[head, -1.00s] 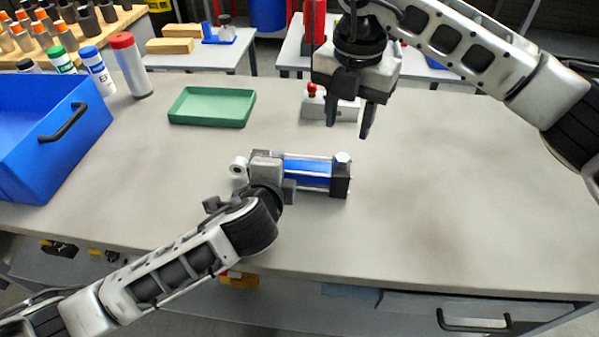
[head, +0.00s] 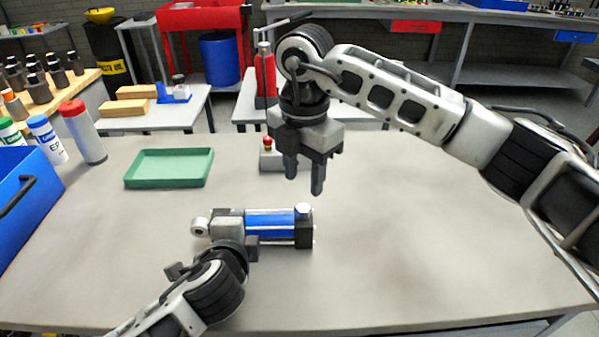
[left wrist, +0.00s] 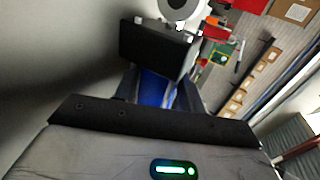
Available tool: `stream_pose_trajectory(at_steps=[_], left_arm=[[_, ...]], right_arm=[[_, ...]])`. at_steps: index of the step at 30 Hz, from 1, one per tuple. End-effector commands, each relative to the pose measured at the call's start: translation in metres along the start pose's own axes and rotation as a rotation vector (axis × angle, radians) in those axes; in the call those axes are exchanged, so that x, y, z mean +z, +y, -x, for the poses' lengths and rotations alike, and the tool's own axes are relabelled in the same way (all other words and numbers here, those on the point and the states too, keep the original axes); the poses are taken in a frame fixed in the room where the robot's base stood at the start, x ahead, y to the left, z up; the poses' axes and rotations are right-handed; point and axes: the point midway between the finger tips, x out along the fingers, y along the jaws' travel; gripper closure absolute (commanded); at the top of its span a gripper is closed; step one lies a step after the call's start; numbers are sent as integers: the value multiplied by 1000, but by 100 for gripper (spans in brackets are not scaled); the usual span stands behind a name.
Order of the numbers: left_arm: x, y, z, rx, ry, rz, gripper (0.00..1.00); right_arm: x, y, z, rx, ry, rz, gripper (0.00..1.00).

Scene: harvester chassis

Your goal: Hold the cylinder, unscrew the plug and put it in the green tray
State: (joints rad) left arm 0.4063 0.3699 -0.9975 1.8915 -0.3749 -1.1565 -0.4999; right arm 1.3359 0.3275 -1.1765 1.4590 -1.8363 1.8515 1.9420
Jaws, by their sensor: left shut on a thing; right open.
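The cylinder (head: 270,225) lies on the table, with a blue barrel, dark end blocks and a pale eye at its left end. It also shows in the left wrist view (left wrist: 153,88). A silver plug (head: 302,208) sits on top of its right end block. My left gripper (head: 228,230) is shut on the cylinder's left end; its fingers are partly hidden. My right gripper (head: 304,185) is open and empty, pointing down just above the plug, apart from it in the picture. The green tray (head: 170,182) is empty, behind and left of the cylinder.
A blue bin (head: 22,205) stands at the left edge, with several bottles (head: 85,135) behind it. A small grey block with a red knob (head: 267,158) stands behind my right gripper.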

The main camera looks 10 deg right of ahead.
Motion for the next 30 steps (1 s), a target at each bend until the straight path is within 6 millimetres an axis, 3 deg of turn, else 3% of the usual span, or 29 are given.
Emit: stream_pose_trajectory(at_steps=[12, 25, 26, 30], left_arm=[[0, 1, 0, 1, -1, -1, 100], [0, 1, 0, 2, -1, -2, 100], [0, 1, 0, 2, -1, -2, 100], [0, 1, 0, 2, -1, -2, 100]], right_arm=[[0, -1, -61, -2, 0, -2, 57], [0, 0, -73, 0, -1, 1, 57], [0, 0, -73, 0, -1, 1, 60], [0, 0, -73, -1, -1, 1, 99]])
